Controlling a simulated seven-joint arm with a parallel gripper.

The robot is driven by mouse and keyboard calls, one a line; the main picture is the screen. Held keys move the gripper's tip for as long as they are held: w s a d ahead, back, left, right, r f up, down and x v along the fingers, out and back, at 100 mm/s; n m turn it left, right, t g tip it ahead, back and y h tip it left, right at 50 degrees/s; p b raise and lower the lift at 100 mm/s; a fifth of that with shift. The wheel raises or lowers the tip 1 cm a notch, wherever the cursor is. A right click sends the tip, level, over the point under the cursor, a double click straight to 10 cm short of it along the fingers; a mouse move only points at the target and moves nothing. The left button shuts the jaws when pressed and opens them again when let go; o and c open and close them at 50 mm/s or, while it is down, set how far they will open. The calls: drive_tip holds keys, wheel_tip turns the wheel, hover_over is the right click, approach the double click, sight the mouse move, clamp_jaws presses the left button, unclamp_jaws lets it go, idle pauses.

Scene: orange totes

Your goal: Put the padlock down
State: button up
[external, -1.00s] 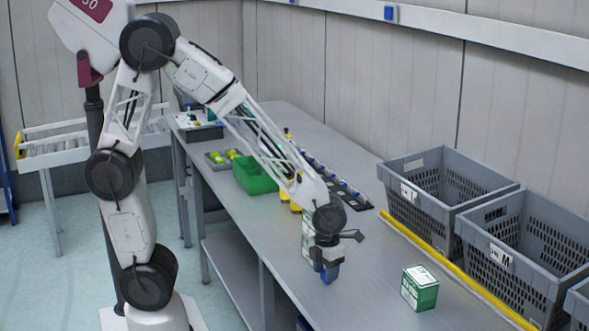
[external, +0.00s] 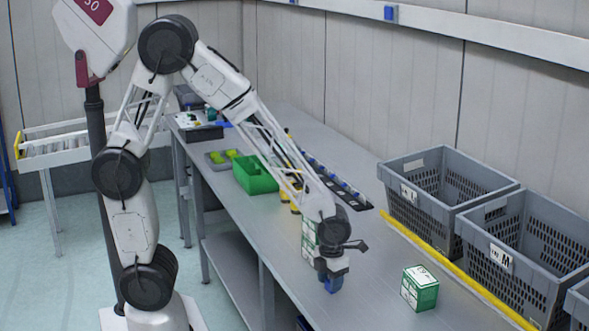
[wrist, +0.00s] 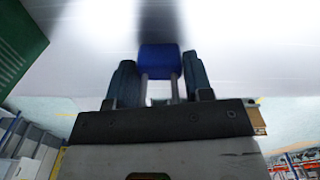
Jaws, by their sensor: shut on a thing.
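The padlock (wrist: 160,58) has a blue body and a pale metal shackle. In the wrist view it sits between the two fingers of my gripper (wrist: 158,82), with the shackle toward the palm and the body at the fingertips. My gripper is shut on it. In the external view the blue padlock (external: 332,285) hangs below my gripper (external: 331,275), at or just above the grey table (external: 290,235). I cannot tell whether it touches the table.
A green and white box (external: 420,289) stands to the right of my gripper, and another (external: 309,238) stands just behind it. Grey crates (external: 440,195) line the right side beyond a yellow strip (external: 455,267). A green bin (external: 256,176) is farther back. The table front of my gripper looks clear.

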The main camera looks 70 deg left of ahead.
drive_tip(key=shift+f, duration=0.15)
drive_tip(key=o, duration=1)
drive_tip(key=shift+c, duration=0.2)
wheel_tip(320, 180, up, 12)
drive_tip(key=shift+r, duration=0.1)
idle(0.9)
